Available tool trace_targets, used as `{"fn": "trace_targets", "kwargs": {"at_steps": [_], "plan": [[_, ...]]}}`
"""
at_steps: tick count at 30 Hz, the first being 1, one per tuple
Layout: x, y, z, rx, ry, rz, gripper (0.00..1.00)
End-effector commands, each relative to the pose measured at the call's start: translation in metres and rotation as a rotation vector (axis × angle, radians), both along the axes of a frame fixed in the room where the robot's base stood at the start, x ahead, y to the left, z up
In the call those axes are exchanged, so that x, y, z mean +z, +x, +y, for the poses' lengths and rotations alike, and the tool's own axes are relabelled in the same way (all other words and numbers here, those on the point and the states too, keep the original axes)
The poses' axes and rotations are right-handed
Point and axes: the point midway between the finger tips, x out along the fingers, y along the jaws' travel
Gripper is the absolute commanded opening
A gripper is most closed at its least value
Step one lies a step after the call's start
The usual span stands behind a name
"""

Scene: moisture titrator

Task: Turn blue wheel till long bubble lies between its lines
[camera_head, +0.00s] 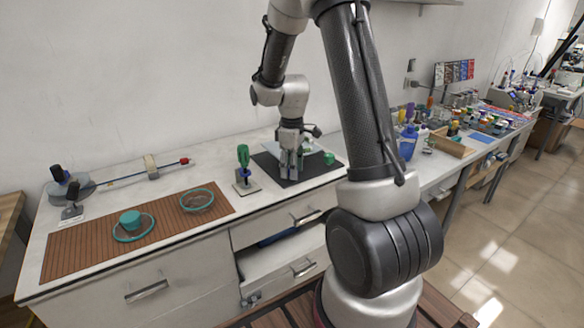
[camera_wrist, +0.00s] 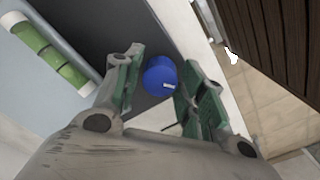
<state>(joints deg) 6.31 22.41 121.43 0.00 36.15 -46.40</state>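The blue wheel (camera_wrist: 160,76) is a small round knob with a small white mark, in the middle of the wrist view. My gripper (camera_wrist: 158,85) has its green-padded fingers apart, one on each side of the wheel. A narrow gap shows on the left; contact on the right is unclear. The long level vial (camera_wrist: 50,52) is a green tube with dark cross lines in a pale plate at upper left; I cannot make out its bubble's ends clearly. In the head view my gripper (camera_head: 291,172) points down over a dark mat (camera_head: 312,174), hiding the wheel.
A green-handled tool (camera_head: 243,158) stands on a small base left of the mat. A brown slatted mat (camera_head: 85,245) holds teal-rimmed round pieces. A green knob (camera_head: 329,158) lies right of my gripper. A blue bottle (camera_head: 408,143) stands further right. A drawer (camera_head: 285,250) below is open.

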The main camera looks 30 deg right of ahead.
Motion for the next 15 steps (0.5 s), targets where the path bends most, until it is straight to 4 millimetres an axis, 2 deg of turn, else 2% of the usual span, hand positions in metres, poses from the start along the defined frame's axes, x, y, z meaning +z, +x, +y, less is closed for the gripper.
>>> {"fn": "trace_targets", "kwargs": {"at_steps": [1,5,15], "plan": [[0.0001,0.0,0.0,0.0,0.0,0.0,0.3],[0.0002,0.0,0.0,0.0,0.0,0.0,0.08],[0.0004,0.0001,-0.0001,-0.035,0.0,0.0,0.08]]}}
